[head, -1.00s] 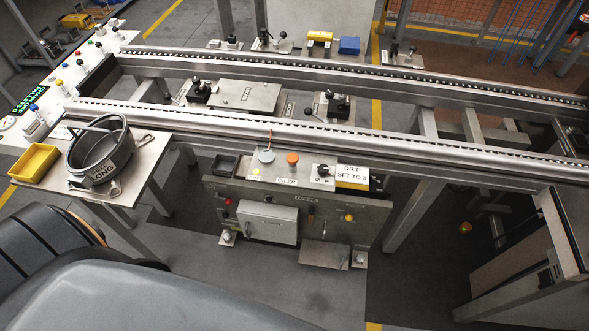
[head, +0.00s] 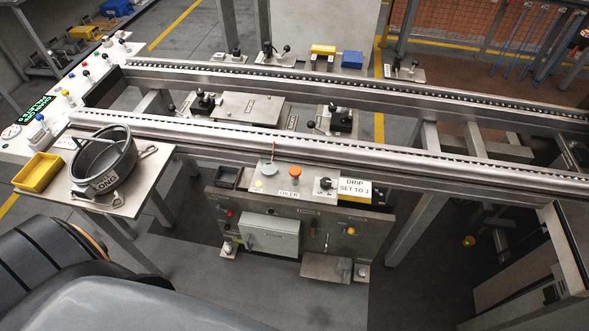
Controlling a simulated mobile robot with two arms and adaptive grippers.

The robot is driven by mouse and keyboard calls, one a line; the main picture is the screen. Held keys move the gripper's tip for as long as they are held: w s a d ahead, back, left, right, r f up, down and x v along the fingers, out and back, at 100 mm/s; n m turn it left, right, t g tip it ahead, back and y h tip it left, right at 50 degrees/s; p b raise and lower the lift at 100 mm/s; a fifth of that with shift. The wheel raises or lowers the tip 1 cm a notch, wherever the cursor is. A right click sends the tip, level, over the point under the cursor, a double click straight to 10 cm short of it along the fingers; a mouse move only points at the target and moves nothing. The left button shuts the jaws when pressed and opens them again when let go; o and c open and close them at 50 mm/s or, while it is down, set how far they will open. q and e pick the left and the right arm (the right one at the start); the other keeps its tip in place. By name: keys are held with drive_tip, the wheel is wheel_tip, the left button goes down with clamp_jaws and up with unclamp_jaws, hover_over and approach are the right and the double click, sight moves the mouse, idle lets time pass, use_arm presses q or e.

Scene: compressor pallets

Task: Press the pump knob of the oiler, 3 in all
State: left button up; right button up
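The oiler (head: 285,207) is a grey steel cabinet below the near rail, with an "OILER" label on its top. An orange round knob (head: 295,172) stands on that top. To its left is a pale grey round cap (head: 269,168) with a thin copper-coloured tube rising from it. To its right is a small black knob (head: 326,183) on a plate. No label names the pump knob, so I cannot tell for sure which it is. A card (head: 355,187) beside the black knob reads "DRIP SET TO 3". Neither of my grippers is in view.
A side table at left holds a yellow bin (head: 38,172) and a round grey pan (head: 103,160). The long roller rail (head: 300,140) runs just behind the oiler's top. A small dark tray (head: 228,177) sits left of the cap. The floor (head: 300,300) in front is clear.

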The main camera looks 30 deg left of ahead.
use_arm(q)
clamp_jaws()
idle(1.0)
